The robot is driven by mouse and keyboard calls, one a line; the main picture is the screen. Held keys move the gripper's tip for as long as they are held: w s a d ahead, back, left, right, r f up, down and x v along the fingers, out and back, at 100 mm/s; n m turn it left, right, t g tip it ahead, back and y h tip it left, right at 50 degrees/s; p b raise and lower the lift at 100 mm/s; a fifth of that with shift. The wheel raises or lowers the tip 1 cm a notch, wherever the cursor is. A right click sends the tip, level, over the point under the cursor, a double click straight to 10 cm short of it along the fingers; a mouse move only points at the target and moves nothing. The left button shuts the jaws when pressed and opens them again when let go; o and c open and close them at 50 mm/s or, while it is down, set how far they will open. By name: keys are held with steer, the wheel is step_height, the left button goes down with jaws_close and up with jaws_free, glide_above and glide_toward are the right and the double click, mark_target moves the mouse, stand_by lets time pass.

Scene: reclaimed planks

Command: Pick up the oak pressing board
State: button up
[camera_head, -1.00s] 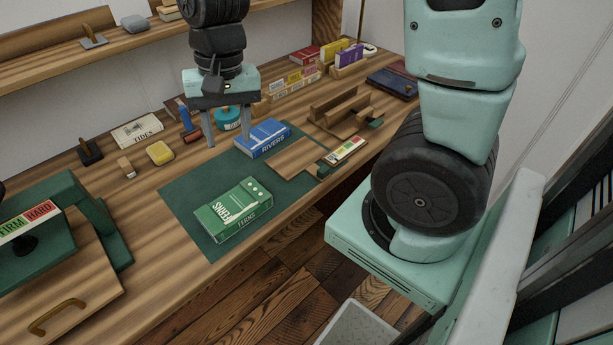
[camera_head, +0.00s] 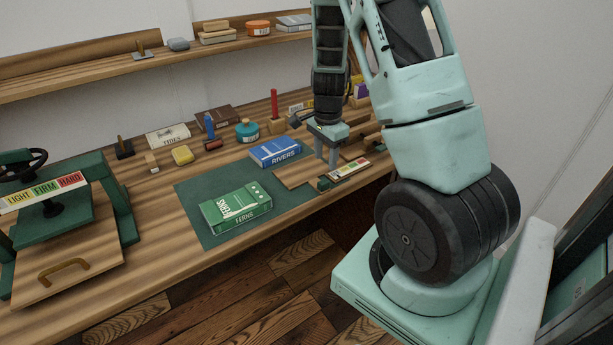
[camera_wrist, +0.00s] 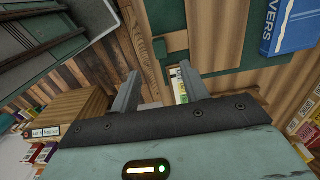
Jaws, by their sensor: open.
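A flat plain wooden board (camera_head: 296,173), which looks like the oak pressing board, lies on the bench beside the blue RIVERS book (camera_head: 275,152). Another wooden board with a curved handle (camera_head: 64,268) is at the green press on the left.
A green mat (camera_head: 200,190) carries the green FERNS book (camera_head: 236,208). A colour-labelled strip (camera_head: 348,170) lies right of the board, near the bench's front edge. A red upright stick (camera_head: 274,104) and teal jar (camera_head: 248,131) stand behind.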

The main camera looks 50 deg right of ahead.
mark_target(322, 182)
steer(key=f, duration=0.8)
steer(key=shift+w+a+f, duration=0.1)
steer(key=shift+w+a, duration=0.05)
steer(key=shift+a, duration=0.15)
jaws_close()
